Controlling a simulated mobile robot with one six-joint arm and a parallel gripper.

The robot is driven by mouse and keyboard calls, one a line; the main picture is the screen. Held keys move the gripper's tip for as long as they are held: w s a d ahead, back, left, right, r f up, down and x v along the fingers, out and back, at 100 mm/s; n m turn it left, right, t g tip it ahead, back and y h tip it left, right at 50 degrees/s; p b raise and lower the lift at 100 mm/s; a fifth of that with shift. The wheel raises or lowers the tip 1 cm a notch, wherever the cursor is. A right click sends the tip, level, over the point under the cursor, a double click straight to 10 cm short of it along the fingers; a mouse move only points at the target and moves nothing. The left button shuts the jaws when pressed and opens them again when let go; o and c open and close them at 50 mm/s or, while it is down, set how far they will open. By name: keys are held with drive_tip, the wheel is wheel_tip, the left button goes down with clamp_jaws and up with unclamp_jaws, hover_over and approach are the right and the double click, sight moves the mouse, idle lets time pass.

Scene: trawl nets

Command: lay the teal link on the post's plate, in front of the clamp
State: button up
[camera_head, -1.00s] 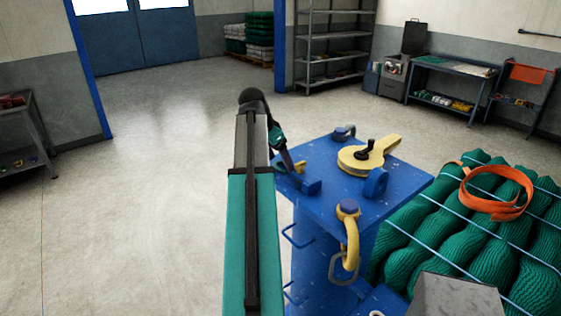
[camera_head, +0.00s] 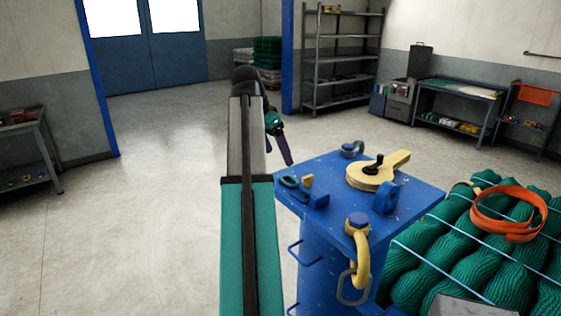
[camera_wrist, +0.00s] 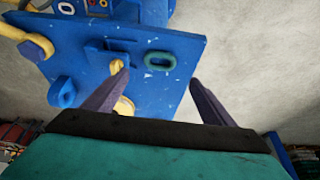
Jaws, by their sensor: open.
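The teal link (camera_head: 289,182) lies flat on the post's blue plate (camera_head: 338,208), near its left edge in the head view. It also shows in the wrist view (camera_wrist: 161,61), lying apart from a small blue block (camera_head: 318,200) with a yellow wedge-like piece (camera_head: 308,181), which may be the clamp. My gripper (camera_head: 288,158) is above and beyond the plate's left edge in the head view. In the wrist view my gripper (camera_wrist: 159,74) has its fingers spread wide and empty, with the link seen between the tips but not touched.
On the plate are a yellow lever piece with black handle (camera_head: 370,176), a blue lug (camera_head: 387,198) and a shackle (camera_head: 353,149). A yellow hook with links (camera_head: 361,250) hangs in front. Green nets (camera_head: 480,250) with an orange strap (camera_head: 510,212) lie right.

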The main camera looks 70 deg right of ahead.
drive_tip(key=shift+w+a+r, duration=0.15)
drive_tip(key=shift+a+r, duration=0.1)
drive_tip(key=shift+r, duration=0.4)
idle(0.3)
